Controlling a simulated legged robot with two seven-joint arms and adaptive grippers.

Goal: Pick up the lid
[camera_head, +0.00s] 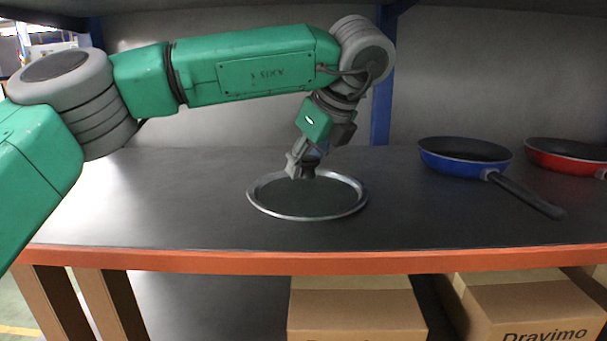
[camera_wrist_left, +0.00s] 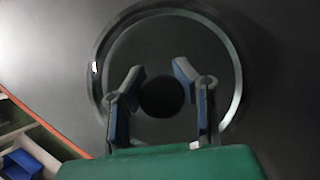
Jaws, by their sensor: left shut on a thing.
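The lid (camera_head: 306,205) is a round glass disc with a shiny metal rim and a dark knob. It is on the dark shelf top at the middle, and it looks flat, though any small gap under it cannot be told. My left gripper (camera_head: 304,170) is over the lid's centre, shut on the knob. In the left wrist view the two fingers stand on either side of the round black knob (camera_wrist_left: 161,97), with the lid's rim (camera_wrist_left: 236,75) around them. My right gripper is not in view.
A blue pan (camera_head: 460,168) with a black handle stands to the right of the lid, and a red pan (camera_head: 560,163) is farther right. The shelf (camera_head: 200,235) has an orange front edge. Cardboard boxes (camera_head: 355,310) are below. The shelf left of the lid is clear.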

